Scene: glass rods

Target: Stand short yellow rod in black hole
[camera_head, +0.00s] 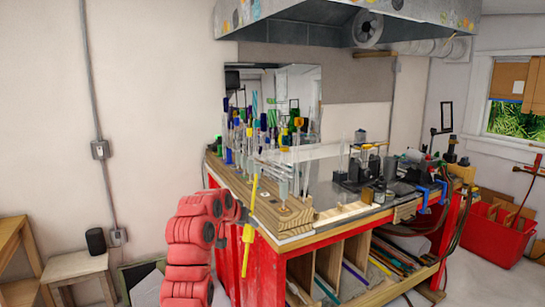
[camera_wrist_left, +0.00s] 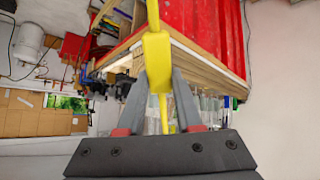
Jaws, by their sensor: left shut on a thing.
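A yellow rod (camera_head: 245,258) is held by my left gripper (camera_head: 245,216) in front of the bench's near left corner. In the head view it is nearly upright, slightly tilted, with a thicker block-like part around its middle. In the left wrist view the rod (camera_wrist_left: 158,50) runs between the two grey fingers of the left gripper (camera_wrist_left: 159,80), which are shut on it. A wooden block (camera_head: 292,224) sits on the bench's near left corner, just behind the rod, with clear glass pieces standing on it. I cannot make out a black hole. My right gripper is not in view.
Many coloured rods (camera_head: 262,122) stand crowded at the back left of the red bench (camera_head: 262,265). Dark tools (camera_head: 360,170) and blue clamps (camera_head: 427,192) occupy its right side. Long rods lie on shelves below.

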